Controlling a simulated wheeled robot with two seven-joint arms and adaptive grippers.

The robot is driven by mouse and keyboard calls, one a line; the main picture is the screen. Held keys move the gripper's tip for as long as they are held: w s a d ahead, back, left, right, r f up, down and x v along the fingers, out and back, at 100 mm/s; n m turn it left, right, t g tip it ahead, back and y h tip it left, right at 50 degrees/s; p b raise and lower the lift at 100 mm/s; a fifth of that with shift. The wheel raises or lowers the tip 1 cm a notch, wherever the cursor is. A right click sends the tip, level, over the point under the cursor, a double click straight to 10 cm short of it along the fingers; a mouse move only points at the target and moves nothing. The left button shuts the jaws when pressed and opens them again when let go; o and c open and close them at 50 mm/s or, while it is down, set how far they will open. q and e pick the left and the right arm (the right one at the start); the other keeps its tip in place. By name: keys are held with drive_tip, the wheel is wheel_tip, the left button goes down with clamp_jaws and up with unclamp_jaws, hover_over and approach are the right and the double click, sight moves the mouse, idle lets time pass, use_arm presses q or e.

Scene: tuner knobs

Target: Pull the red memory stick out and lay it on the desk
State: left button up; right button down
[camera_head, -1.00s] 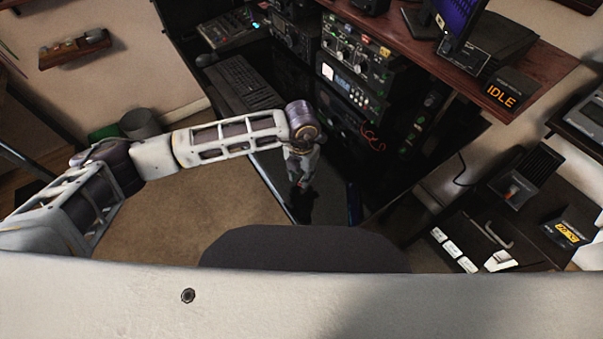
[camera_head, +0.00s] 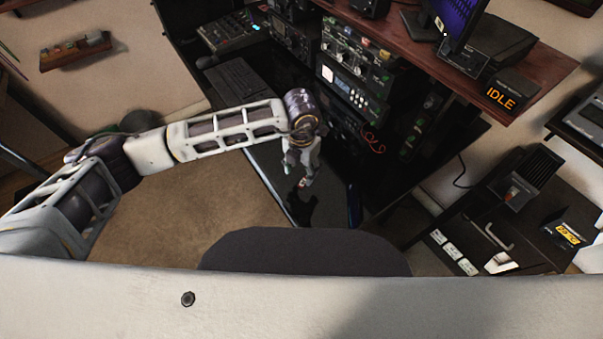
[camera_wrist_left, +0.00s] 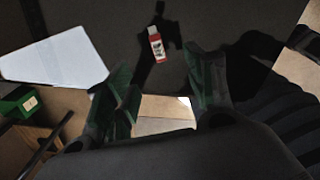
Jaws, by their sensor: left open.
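The red memory stick (camera_wrist_left: 156,46), with a pale metal end, appears to lie on the dark desk top (camera_wrist_left: 100,15) in the left wrist view. It is just ahead of my left fingertips and apart from them. My left gripper (camera_wrist_left: 162,88) is open, with nothing between its fingers. In the head view my left gripper (camera_head: 301,180) points down over the glossy black desk near its front edge. A small red spot shows at its tips there, too small to make out well. My right gripper is not in view.
A radio rack (camera_head: 350,75) stands behind the gripper, with a red cable (camera_head: 374,140) hanging from it. A keyboard (camera_head: 240,82) lies to the left. A dark chair back (camera_head: 305,252) is in front. Bare black desk shows around the gripper.

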use_arm(q)
wheel_tip(320, 180, up, 8)
idle(0.5)
drive_tip(key=shift+r, duration=0.1)
idle(0.8)
